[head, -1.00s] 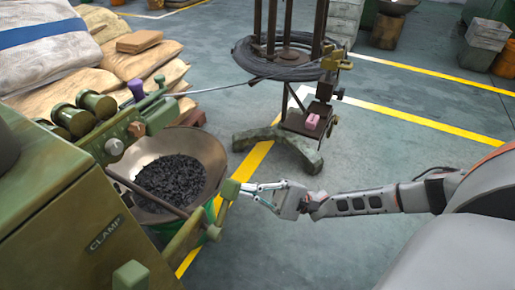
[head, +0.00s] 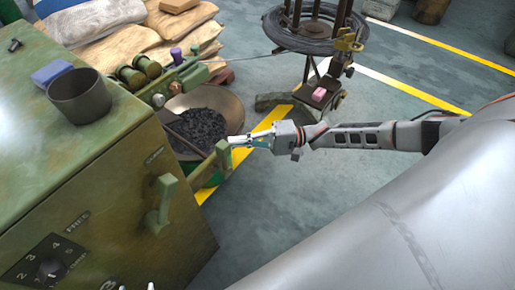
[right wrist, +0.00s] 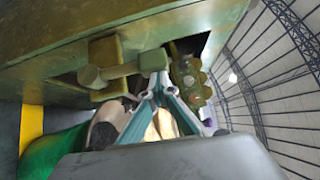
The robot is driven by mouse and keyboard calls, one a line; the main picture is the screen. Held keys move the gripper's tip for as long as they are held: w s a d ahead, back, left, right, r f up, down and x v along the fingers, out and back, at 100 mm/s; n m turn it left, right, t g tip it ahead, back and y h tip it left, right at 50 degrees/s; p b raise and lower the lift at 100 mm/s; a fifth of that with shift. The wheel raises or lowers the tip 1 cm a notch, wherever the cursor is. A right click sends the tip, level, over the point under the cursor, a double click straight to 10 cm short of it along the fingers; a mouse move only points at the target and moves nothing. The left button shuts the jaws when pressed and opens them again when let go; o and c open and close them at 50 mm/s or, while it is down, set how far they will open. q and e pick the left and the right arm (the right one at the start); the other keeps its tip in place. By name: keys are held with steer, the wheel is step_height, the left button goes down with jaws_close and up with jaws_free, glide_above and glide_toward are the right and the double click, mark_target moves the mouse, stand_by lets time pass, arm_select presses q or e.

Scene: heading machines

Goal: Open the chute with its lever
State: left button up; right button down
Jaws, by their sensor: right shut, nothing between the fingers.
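A green lever with a block-like end (head: 222,152) sticks out from the machine's far side, beside the bowl. My right gripper (head: 234,141) is shut and empty, its tips at or just beside that end; contact is unclear. In the right wrist view, my right gripper's tips (right wrist: 153,76) meet close to a rod with a rounded end (right wrist: 90,76) under the green machine body. A second green lever (head: 160,205) is on the machine's near face. Small pale tips at the bottom edge of the head view may be my left gripper. I cannot make out the chute itself.
The green machine (head: 75,150) fills the left, with a dark cup (head: 80,97) and a blue block (head: 52,73) on top. A wide bowl (head: 232,108) of dark pieces stands behind the lever. A wire-coil stand (head: 305,30) is beyond.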

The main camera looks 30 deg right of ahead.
arm_select(q)
steer(key=shift+s+a, duration=0.1)
arm_select(e)
steer(key=shift+s+a+r, duration=0.1)
steer(key=shift+s+a, duration=0.1)
steer(key=shift+a, duration=0.25)
arm_select(q)
steer(key=shift+f, duration=0.1)
arm_select(e)
steer(key=shift+s+a, duration=0.15)
steer(key=v, duration=1.2)
steer(key=shift+d, duration=0.25)
steer(key=shift+w, duration=0.2)
